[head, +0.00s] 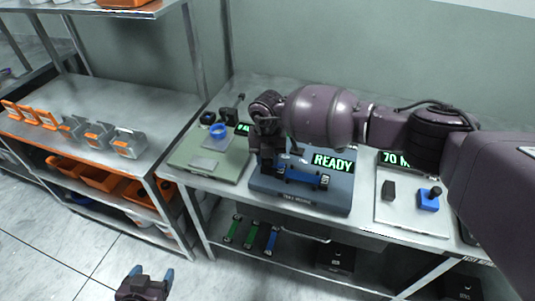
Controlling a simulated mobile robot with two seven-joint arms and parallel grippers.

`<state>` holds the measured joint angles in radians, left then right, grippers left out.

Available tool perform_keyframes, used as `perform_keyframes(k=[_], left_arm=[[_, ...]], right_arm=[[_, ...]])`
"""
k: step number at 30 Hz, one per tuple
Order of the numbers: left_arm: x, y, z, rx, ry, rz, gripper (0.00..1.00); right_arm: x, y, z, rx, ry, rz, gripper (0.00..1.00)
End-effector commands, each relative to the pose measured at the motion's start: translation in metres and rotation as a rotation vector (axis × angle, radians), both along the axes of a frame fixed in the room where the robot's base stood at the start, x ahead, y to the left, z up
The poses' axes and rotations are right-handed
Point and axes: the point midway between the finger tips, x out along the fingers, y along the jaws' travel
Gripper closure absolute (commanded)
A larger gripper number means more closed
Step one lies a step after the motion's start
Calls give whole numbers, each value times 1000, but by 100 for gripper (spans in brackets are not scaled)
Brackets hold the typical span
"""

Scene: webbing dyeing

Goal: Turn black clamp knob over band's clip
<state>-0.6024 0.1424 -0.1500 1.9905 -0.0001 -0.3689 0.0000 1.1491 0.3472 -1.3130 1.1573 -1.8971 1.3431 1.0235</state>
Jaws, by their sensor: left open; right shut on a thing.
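A blue band (303,177) lies across the dark blue-grey station (300,199), with a metallic clip (324,181) at its right end. The green READY display (333,162) stands behind it. My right gripper (268,166) reaches down over the band's left end and is shut on the black clamp knob there. The knob and the left clip are mostly hidden by the gripper and wrist. My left gripper (150,274) is open and empty, low in the picture over the floor, away from the bench.
A green station (205,165) with a blue ring stands to the left, and a white station (410,214) with a blue block to the right. Several bands lie on the shelf below. A steel rack (90,95) with orange bins stands at left.

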Motion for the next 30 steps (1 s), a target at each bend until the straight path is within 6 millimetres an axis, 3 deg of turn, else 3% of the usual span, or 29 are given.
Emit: perform_keyframes(k=[11,27,28,30], left_arm=[[0,0,7,0,-1,0,26],[0,0,7,0,0,0,26],[0,0,7,0,0,0,26],[0,0,7,0,0,0,26]], right_arm=[[1,0,2,1,-3,-159,90],[2,0,2,1,-4,-184,90],[2,0,2,1,-4,-184,65],[2,0,2,1,-4,-183,54]])
